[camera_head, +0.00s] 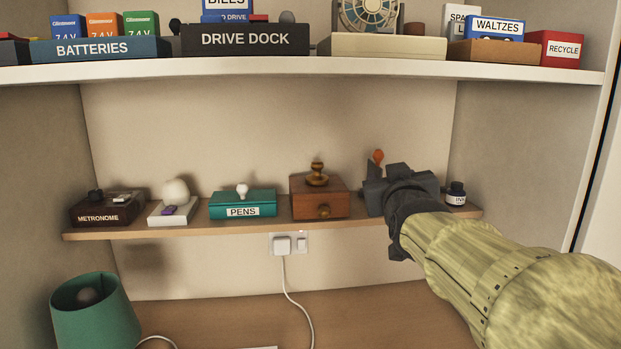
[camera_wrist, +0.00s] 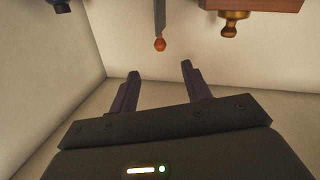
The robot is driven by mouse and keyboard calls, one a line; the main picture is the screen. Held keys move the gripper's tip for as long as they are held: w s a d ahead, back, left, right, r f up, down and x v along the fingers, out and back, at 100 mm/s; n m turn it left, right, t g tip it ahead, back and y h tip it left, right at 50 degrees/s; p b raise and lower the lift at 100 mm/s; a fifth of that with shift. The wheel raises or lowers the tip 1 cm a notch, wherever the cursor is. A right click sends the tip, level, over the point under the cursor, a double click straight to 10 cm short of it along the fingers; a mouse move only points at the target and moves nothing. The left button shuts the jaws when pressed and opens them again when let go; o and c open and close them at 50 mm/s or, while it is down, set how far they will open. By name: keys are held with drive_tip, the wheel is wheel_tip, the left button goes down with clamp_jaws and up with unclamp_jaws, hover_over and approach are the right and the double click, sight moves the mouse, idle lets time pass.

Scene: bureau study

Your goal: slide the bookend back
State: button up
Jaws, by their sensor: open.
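A slim grey upright with an orange knob, which I take to be the bookend, shows in the wrist view (camera_wrist: 159,22). In the head view only its orange top (camera_head: 378,156) is clear, on the lower shelf between the wooden drawer box and the ink bottle; my gripper hides the rest. My gripper (camera_head: 385,188) is at that shelf. In the wrist view its two fingers (camera_wrist: 159,75) stand apart with nothing between them. The knob lies beyond the fingertips, roughly in line with the gap, and looks apart from them.
The wooden drawer box (camera_head: 320,199) is left of my gripper and the ink bottle (camera_head: 456,193) right. Further left are a teal pens box (camera_head: 243,205), a white block with a ball (camera_head: 172,214) and a metronome box (camera_head: 106,210). The upper shelf (camera_head: 340,69) runs above.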

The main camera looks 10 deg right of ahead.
drive_tip(key=s+a+f+n+g+y+p, duration=0.1)
drive_tip(key=a+f+g+y+p, duration=0.2)
drive_tip(key=f, duration=0.6)
drive_tip(key=s+a+f+g+y+p, duration=0.15)
drive_tip(key=a+f+g+p, duration=0.3)
drive_tip(key=f, duration=0.45)
drive_tip(key=s+a+f+g+p, duration=0.3)
drive_tip(key=s+a+f+g, duration=0.2)
drive_tip(key=s+f, duration=0.5)
drive_tip(key=s+g, duration=0.2)
drive_tip(key=s, duration=0.1)
drive_tip(key=shift+s+f+p, duration=0.2)
drive_tip(key=shift+s+p, duration=0.05)
drive_tip(key=shift+p, duration=0.1)
drive_tip(key=shift+y, duration=0.25)
drive_tip(key=shift+c, duration=1.3)
drive_tip(key=shift+w, duration=0.15)
